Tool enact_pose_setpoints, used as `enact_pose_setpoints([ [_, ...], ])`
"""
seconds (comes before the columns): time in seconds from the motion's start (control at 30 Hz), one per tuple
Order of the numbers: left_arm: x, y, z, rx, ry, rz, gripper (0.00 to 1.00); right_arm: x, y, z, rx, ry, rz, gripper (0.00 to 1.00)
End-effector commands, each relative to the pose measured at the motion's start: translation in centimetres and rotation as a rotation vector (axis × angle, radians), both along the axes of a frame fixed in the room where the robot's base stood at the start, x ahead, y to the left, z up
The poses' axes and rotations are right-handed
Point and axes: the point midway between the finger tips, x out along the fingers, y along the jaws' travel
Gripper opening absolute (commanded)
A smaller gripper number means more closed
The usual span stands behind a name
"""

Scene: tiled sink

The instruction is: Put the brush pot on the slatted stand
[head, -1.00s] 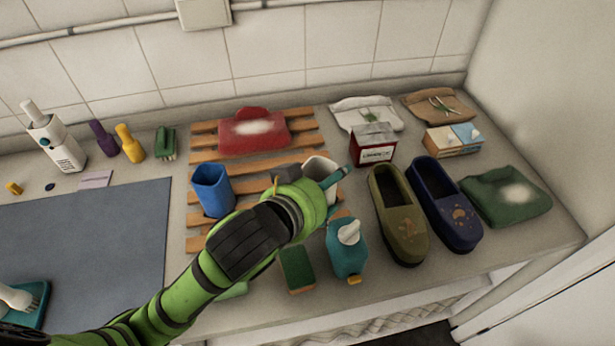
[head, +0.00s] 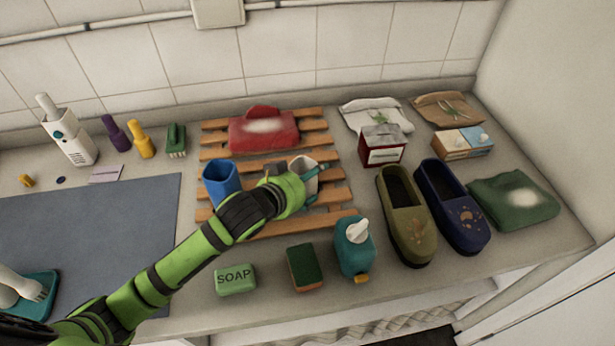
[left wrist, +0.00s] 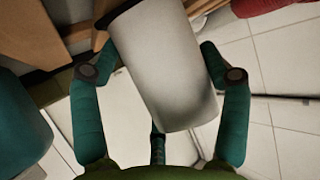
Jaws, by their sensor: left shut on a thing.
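The pale pot, which I take for the brush pot, shows its rim in the head view (head: 303,165) and fills the middle of the left wrist view (left wrist: 165,70). My left gripper (head: 300,178) is shut on it; teal fingers flank its sides in the left wrist view. The slatted stand (head: 313,139) is wooden and lies on the counter. The pot is over the stand's right half; my gripper hides its base, so I cannot tell whether it touches the slats. My right gripper is not in view.
A teal pump bottle (head: 354,250), sponge (head: 304,268) and soap (head: 235,280) are in front. Shoes (head: 405,218) stand to the right.

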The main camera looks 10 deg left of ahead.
Motion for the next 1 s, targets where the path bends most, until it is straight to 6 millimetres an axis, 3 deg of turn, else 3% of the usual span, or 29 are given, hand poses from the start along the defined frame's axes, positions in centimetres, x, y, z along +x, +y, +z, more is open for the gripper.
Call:
enact_pose_setpoints([
  [0.1, 0.0, 0.0, 0.0, -0.001, -0.003, 0.0, 0.38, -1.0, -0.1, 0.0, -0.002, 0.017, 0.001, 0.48],
  [0.3, 0.0, 0.0, -0.2, -0.001, -0.003, 0.0, 0.38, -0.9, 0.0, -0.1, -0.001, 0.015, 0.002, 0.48],
  [0.33, 0.0, 0.0, -0.3, 0.0, -0.001, 0.0, 0.8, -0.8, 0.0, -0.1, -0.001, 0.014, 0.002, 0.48],
  [0.4, 0.0, 0.0, -0.2, 0.0, -0.001, 0.0, 1.0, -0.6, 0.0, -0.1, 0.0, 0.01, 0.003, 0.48],
  [0.8, 0.0, 0.0, 0.0, -0.001, -0.002, 0.0, 1.0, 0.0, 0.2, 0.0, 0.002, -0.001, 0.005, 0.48],
  [1.0, -1.8, 0.7, 0.9, -0.001, -0.002, -0.001, 1.0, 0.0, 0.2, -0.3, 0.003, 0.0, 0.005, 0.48],
])
